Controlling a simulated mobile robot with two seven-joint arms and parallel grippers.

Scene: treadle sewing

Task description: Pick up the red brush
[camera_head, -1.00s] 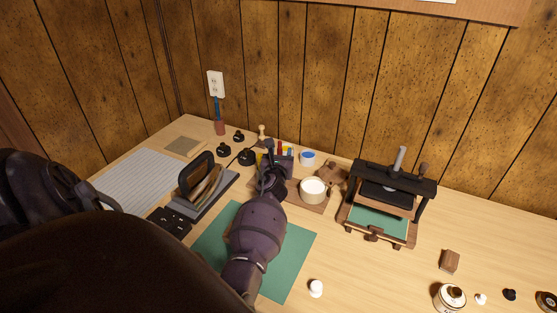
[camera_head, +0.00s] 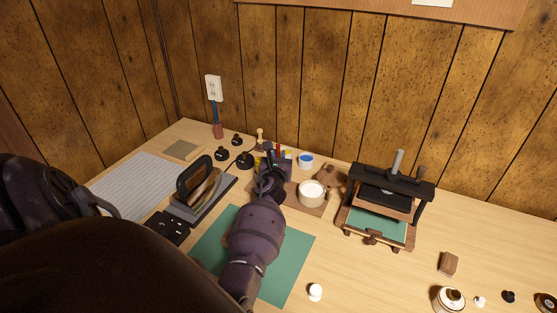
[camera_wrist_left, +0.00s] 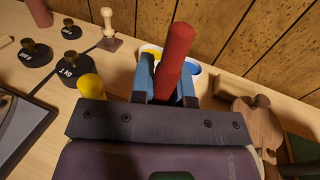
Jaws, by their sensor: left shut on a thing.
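The red brush (camera_wrist_left: 178,48) stands up between the fingers of my left gripper (camera_wrist_left: 165,82) in the left wrist view, tilted slightly. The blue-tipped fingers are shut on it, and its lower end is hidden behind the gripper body. In the head view the left gripper (camera_head: 275,163) is over the back middle of the table, among small coloured items. Only a small bit of red (camera_head: 278,149) shows there. My right gripper is not in view.
A yellow cylinder (camera_wrist_left: 90,85) stands left of the gripper. A white cup with blue inside (camera_head: 306,160) is close to the right, with a cream-topped pot (camera_head: 312,192) nearer. A press (camera_head: 392,193) stands farther right. Black weights (camera_head: 245,158) lie left.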

